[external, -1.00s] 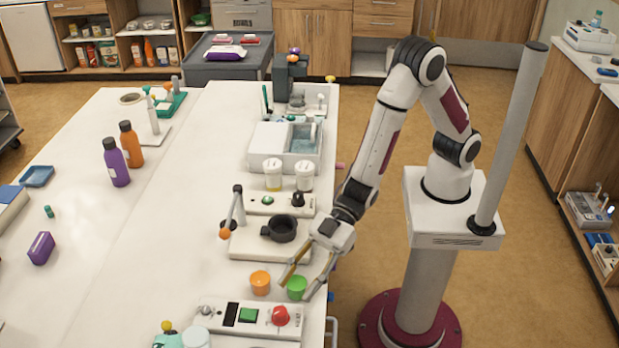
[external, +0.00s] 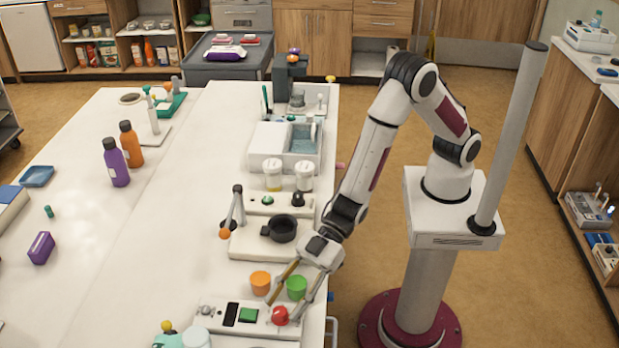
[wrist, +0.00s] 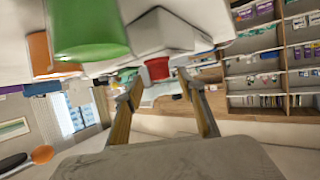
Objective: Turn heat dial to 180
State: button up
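A red dial (external: 280,315) sits at the right end of a white control panel (external: 218,314) near the table's front. It also shows in the wrist view (wrist: 157,68), ahead of and between my fingertips. My gripper (external: 283,309) is open and empty, with its two fingers apart, reaching down at the dial. I cannot tell whether they touch it. The dial's markings are too small to read. A black dial (external: 298,199) sits on another white panel farther back.
An orange cup (external: 260,282) and a green cup (external: 296,286) stand close behind the red dial, beside my fingers. A black pan (external: 282,228) sits on a white base behind them. The table's middle is clear.

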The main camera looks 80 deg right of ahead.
aim_at(280, 315)
jog(key=shift+x, duration=1.25)
grip_shut()
